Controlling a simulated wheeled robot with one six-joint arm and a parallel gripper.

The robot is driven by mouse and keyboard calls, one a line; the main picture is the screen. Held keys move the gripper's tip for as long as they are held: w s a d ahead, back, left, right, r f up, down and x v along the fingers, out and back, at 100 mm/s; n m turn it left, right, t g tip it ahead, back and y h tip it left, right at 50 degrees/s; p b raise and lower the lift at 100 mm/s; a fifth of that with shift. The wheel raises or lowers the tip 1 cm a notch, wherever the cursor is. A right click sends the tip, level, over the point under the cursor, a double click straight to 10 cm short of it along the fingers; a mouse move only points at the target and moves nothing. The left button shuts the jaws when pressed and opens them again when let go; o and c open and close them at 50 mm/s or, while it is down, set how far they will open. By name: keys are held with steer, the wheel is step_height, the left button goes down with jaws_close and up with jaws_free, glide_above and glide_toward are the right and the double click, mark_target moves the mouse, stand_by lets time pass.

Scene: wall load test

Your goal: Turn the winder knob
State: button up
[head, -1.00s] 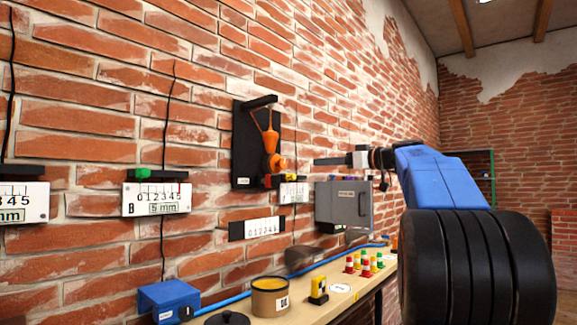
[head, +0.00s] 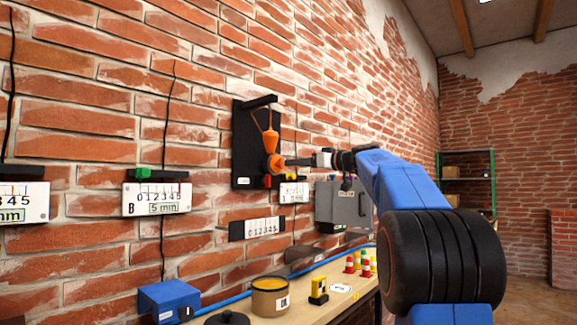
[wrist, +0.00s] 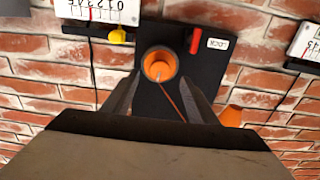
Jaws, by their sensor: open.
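The orange winder knob (head: 274,164) sticks out from a black board (head: 242,150) on the brick wall. In the wrist view the knob (wrist: 160,66) shows end-on as a round orange cap, with a thin orange cord running from it. My gripper (head: 287,162) is at the knob in the head view. In the wrist view my gripper (wrist: 163,84) is open, with one finger on each side of the knob. I cannot tell whether the fingers touch it. A red lever (wrist: 195,41) beside a LOCK label (wrist: 217,43) sits on the board.
An orange plumb bob (head: 271,138) hangs just above the knob. Crack gauges (head: 157,199) are fixed to the wall on the left. A grey box (head: 341,204) is on the wall to the right. Below, a bench (head: 300,296) holds a tin (head: 270,297) and small cones (head: 366,266).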

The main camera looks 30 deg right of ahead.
mark_target(281, 163)
steer(key=shift+x, duration=2.65)
steer(key=c, duration=1.1)
steer(key=shift+o, duration=0.2)
steer(key=shift+n, duration=1)
steer(key=o, duration=1.1)
steer(key=shift+c, duration=0.2)
steer(key=shift+s, duration=0.15)
